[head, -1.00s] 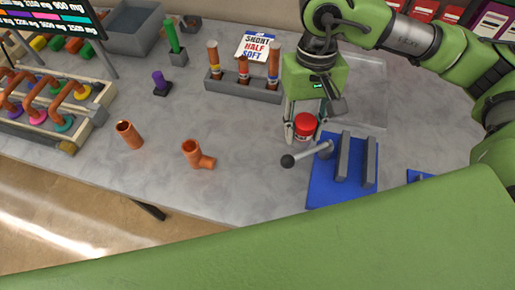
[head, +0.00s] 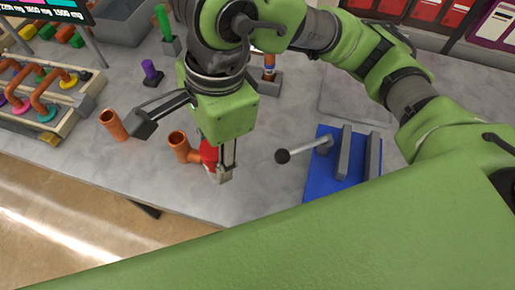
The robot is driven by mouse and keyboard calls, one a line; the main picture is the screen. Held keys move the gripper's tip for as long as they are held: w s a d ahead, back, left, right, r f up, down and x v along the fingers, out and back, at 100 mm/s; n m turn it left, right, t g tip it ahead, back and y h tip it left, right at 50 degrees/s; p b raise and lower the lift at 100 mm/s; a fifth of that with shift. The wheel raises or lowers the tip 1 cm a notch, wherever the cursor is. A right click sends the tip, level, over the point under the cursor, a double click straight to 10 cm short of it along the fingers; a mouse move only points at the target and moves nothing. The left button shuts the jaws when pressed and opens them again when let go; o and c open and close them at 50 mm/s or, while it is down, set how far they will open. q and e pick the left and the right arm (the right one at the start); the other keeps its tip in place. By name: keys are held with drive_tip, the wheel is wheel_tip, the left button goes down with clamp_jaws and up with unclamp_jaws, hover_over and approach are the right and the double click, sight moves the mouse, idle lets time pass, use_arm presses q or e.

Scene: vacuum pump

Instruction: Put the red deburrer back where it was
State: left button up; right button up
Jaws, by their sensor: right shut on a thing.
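The red deburrer (head: 208,154) is held in my right gripper (head: 218,170), which is shut on it. Gripper and deburrer are at the front middle of the grey table, just right of the orange copper tee fitting (head: 180,142). The deburrer overlaps the fitting's right side in the picture; I cannot tell whether they touch. The gripper body and a finger hide part of the deburrer. My left gripper is not in view.
An orange pipe elbow (head: 113,124) stands to the left. A blue-based fixture (head: 318,188) with a ball-ended lever (head: 298,151) is at the right. A purple item (head: 151,71) and pipe racks (head: 45,120) are further left. The table between deburrer and fixture is clear.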

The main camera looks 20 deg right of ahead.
drive_tip(key=shift+s+a, duration=0.2)
drive_tip(key=shift+w+m, duration=0.1)
drive_tip(key=shift+m, duration=0.2)
drive_tip(key=w+d+f+p, duration=0.1)
drive_tip(key=w+d+f, duration=0.1)
drive_tip(key=d, duration=0.1)
drive_tip(key=w+d+f+p, duration=0.1)
drive_tip(key=w+d+f, duration=0.2)
drive_tip(key=w+d+f+p, duration=0.2)
drive_tip(key=w+d+f, duration=0.1)
drive_tip(key=shift+d, duration=0.25)
drive_tip(key=shift+w+d+f, duration=0.25)
drive_tip(key=shift+w+f, duration=0.05)
drive_tip(key=shift+f, duration=0.2)
drive_tip(key=f, duration=0.1)
drive_tip(key=f+p, duration=0.2)
drive_tip(key=shift+w+d, duration=0.15)
drive_tip(key=shift+d, duration=0.1)
drive_tip(key=shift+f, duration=0.4)
